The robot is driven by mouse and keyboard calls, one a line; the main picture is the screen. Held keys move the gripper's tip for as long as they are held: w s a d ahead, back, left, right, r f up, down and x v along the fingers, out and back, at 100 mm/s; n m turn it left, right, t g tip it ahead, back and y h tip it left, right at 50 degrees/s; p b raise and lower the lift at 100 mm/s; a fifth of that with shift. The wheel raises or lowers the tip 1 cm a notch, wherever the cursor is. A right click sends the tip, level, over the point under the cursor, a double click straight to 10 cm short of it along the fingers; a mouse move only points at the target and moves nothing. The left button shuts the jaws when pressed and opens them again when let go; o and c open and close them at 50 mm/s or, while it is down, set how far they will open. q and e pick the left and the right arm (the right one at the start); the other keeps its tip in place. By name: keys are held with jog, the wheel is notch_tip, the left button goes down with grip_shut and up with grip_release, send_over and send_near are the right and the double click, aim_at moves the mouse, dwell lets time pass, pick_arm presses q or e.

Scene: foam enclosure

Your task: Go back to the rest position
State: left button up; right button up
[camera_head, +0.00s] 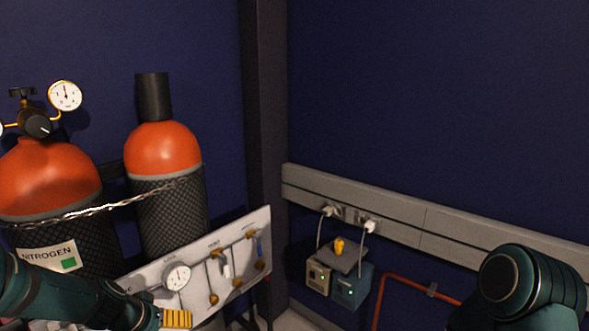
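My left arm comes in from the lower left, in front of the nitrogen cylinder and the left end of the gauge panel. Its dark end, where my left gripper (145,316) seems to be, is at the bottom edge, and I cannot make out whether the fingers are open. My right arm shows at the lower right as a dark green joint; its gripper is out of view.
An orange-topped nitrogen cylinder (50,180) and a second cylinder (163,150) stand chained at left. A tilted white gauge panel (195,268) is before them. Small boxes (350,285), a red pipe (410,284) and a grey wall rail (400,219) are at right. A yellow ribbed piece (176,318) is beside my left arm's end.

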pick_arm(q)
jog(key=s+d+f+m+g, duration=0.1)
jog(key=s+d+f+g, duration=0.2)
jog(key=s+d+f, duration=1.4)
jog(key=d+f, duration=0.2)
jog(key=d, duration=0.1)
jog(key=shift+s+f+g+h, duration=0.3)
jog(key=shift+s+f+g, duration=0.1)
jog(key=shift+w, duration=0.1)
